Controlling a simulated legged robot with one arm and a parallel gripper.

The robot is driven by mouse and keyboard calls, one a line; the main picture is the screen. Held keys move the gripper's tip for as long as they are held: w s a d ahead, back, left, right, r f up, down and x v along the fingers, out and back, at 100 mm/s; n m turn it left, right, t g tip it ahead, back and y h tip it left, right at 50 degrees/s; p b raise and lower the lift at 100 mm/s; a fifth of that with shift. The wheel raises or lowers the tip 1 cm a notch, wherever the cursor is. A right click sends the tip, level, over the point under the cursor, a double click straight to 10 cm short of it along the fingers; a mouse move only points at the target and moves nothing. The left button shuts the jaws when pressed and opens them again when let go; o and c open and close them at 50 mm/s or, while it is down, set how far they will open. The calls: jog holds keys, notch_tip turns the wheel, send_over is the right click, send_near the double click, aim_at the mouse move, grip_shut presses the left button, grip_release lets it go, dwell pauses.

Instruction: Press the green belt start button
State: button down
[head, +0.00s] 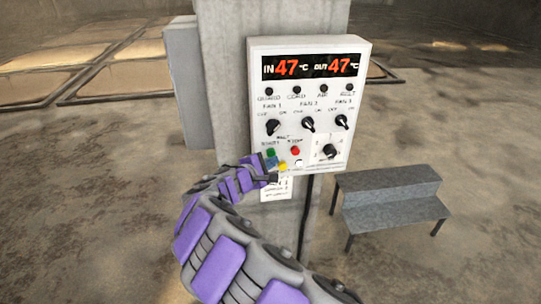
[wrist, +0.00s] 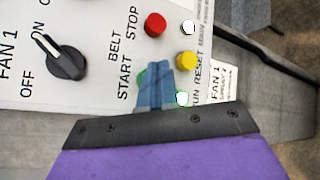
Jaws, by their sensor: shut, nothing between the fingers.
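The green belt start button (head: 270,153) sits on the white control panel (head: 350,115), at the lower left under the belt label, with the red stop button (head: 295,151) to its right. My gripper (head: 271,163) is shut and empty, its blue fingers just below the green button in the head view. In the wrist view the closed fingertips (wrist: 157,66) lie across the green button (wrist: 141,77), hiding most of it; a green edge shows beside them. I cannot tell whether the fingertips touch it.
A yellow button (head: 283,167) and a white button (head: 299,164) are close by. Fan knobs (head: 308,124) are above. The panel hangs on a concrete pillar (head: 230,90). A grey step bench (head: 390,200) stands at the right on open floor.

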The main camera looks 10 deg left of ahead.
jog(key=s, duration=0.1)
jog(key=s+d+b, duration=0.1)
jog(key=s, duration=0.3)
jog(key=shift+d, duration=0.25)
dwell(0.5)
